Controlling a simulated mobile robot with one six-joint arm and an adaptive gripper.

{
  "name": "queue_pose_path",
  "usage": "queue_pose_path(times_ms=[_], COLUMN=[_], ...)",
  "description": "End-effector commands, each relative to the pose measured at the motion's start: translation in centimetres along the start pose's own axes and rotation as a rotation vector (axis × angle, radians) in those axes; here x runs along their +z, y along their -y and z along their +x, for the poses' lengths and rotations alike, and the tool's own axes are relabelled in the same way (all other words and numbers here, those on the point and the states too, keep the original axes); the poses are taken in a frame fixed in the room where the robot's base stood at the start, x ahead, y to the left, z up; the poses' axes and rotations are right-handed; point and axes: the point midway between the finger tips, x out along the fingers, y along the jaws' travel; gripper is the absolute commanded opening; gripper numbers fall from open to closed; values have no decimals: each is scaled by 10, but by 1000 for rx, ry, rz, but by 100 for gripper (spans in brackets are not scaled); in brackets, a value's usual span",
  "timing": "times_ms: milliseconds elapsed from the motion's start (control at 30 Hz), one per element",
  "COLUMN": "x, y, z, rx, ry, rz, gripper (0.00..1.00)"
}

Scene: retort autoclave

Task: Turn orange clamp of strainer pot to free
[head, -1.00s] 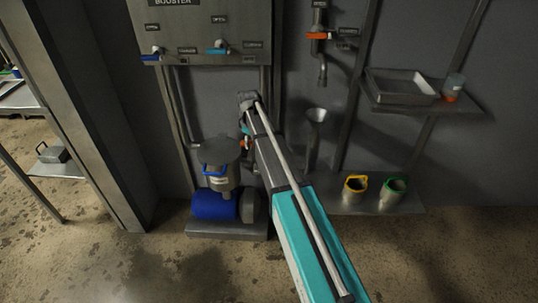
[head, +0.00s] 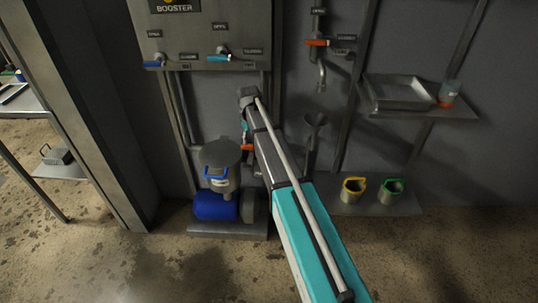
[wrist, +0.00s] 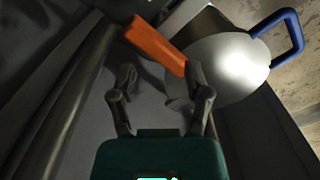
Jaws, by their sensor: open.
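The strainer pot (head: 222,157) is grey with a round lid and a blue handle (head: 217,173), and it stands left of my arm in the head view. In the wrist view its shiny round lid (wrist: 222,68) is at the upper right. The orange clamp (wrist: 155,45) is a flat bar beside the lid, slanting down to the right. In the head view it is a small orange piece (head: 246,147) at the pot's right side. My gripper (wrist: 160,82) is open, its fingertips just below the clamp, the right one near the bar's lower end. Contact cannot be told.
A blue motor (head: 214,206) sits below the pot on a low plinth. The booster panel (head: 200,35) with blue levers hangs above. A grey pipe (wrist: 65,105) runs along the left in the wrist view.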

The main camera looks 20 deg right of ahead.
Motion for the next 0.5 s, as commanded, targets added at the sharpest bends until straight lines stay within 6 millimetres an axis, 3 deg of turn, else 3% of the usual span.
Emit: queue_pose_path(times_ms=[500], x=[0], y=[0], z=[-47], rx=[0], ry=[0], rz=[-1], gripper=[63])
